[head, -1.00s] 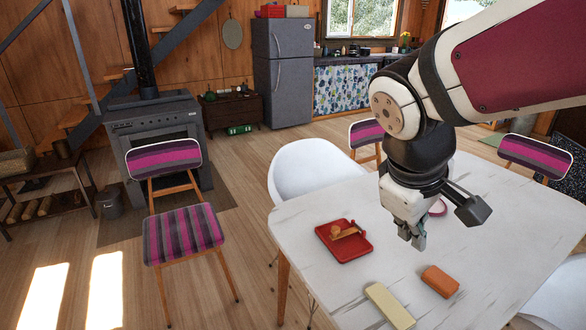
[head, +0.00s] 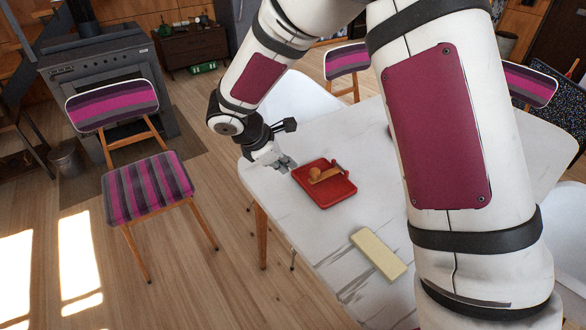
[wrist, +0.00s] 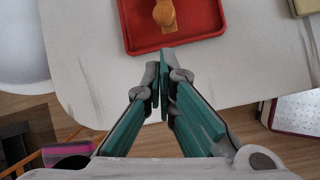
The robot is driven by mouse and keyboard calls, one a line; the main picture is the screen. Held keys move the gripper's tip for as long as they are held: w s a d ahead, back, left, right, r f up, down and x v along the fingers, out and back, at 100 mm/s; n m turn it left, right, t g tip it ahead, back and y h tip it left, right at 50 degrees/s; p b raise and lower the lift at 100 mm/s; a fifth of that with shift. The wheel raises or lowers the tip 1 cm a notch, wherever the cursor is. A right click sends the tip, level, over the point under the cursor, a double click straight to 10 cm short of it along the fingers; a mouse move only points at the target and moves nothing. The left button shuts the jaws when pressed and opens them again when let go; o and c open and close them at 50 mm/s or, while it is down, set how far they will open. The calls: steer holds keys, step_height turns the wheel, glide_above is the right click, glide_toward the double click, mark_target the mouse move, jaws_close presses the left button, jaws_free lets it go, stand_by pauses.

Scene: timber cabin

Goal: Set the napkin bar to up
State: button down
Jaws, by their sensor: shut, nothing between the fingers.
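The napkin holder is a shallow red tray (head: 338,196) near the table's left corner. Its orange-brown wooden bar (head: 328,177) carries a round knob (head: 314,173) and lies low across the tray. Whether the bar touches the tray floor is not clear. My gripper (head: 290,164) is shut and empty, just left of the tray at the table edge. In the wrist view, the closed fingertips (wrist: 165,72) are just below the near rim of the tray (wrist: 185,40). The knob (wrist: 164,13) shows at the top there, and the rest of the bar is partly cut off.
A pale yellow block (head: 378,253) lies on the white table (head: 330,236) in front of the tray. A white chair (head: 300,100) stands behind the table edge, and a striped chair (head: 150,190) stands to the left. My arm hides much of the table's right side.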

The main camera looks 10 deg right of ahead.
steer(key=x, duration=0.9)
steer(key=shift+d+f+b, duration=0.1)
steer(key=shift+f+b, duration=0.05)
steer(key=shift+b, duration=0.15)
